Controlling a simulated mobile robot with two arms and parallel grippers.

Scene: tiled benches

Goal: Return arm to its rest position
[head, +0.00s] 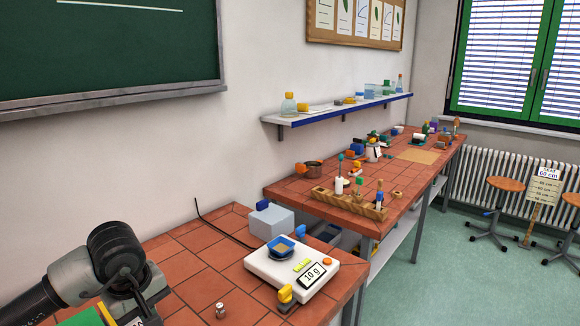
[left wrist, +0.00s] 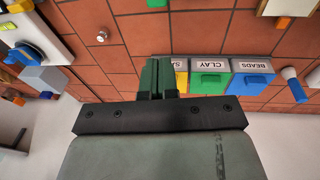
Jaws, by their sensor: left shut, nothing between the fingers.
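My left arm (head: 95,270) comes in at the lower left of the head view, above the near tiled bench. My left gripper (left wrist: 157,65) shows in the left wrist view with its dark fingers together and nothing between them. Its fingertips appear in front of the bench tiles, beside a row of labelled bins. The gripper's height above the bench is hard to judge. My right gripper is in neither view.
A white scale (head: 290,273) reading 10 g bears a blue dish (head: 281,248). A small metal weight (head: 220,311) stands on the tiles. A green CLAY bin (left wrist: 210,80) and a blue BEADS bin (left wrist: 251,80) are near the gripper. Bare tiles (head: 190,260) lie between arm and scale.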

